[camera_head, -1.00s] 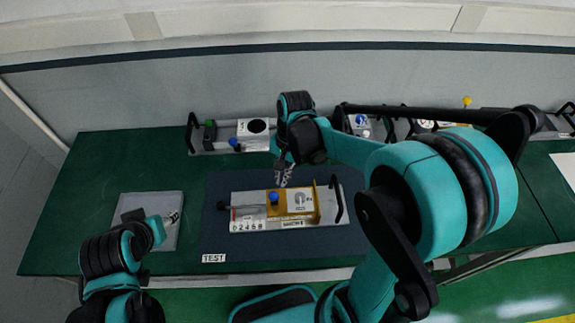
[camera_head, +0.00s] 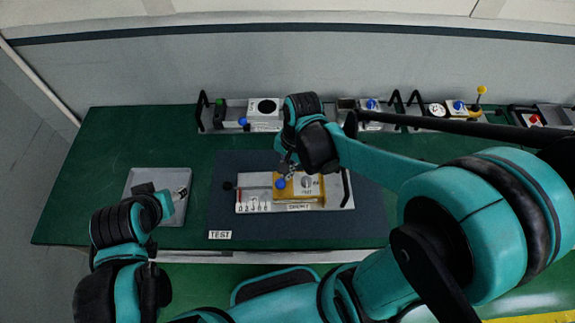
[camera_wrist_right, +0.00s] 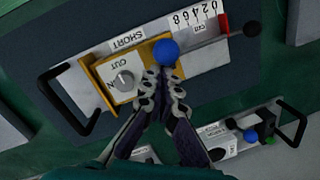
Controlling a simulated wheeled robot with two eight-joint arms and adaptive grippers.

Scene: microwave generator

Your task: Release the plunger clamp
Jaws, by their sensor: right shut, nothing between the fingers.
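The plunger unit (camera_head: 340,201), a pale plate with a yellow bracket (camera_head: 310,197), lies on a dark mat. A blue ball knob (camera_head: 280,184) stands at the bracket's left end and shows large in the right wrist view (camera_wrist_right: 166,52). The plunger rod ends in a black ball (camera_wrist_right: 251,28) beside a red stop (camera_wrist_right: 223,23) and a cm scale (camera_wrist_right: 190,28). My right gripper (camera_wrist_right: 163,73) is shut and empty, its fingertips right by the blue knob; I cannot tell if they touch. My left gripper (camera_head: 181,192) is over a grey tray, its fingers too small to judge.
The grey tray (camera_head: 143,181) lies left of the mat (camera_head: 230,219). A row of instruments with black handles, including a white block (camera_head: 265,123) and a dial (camera_head: 437,110), lines the back of the green table. A TEST label (camera_head: 220,235) marks the mat's front left.

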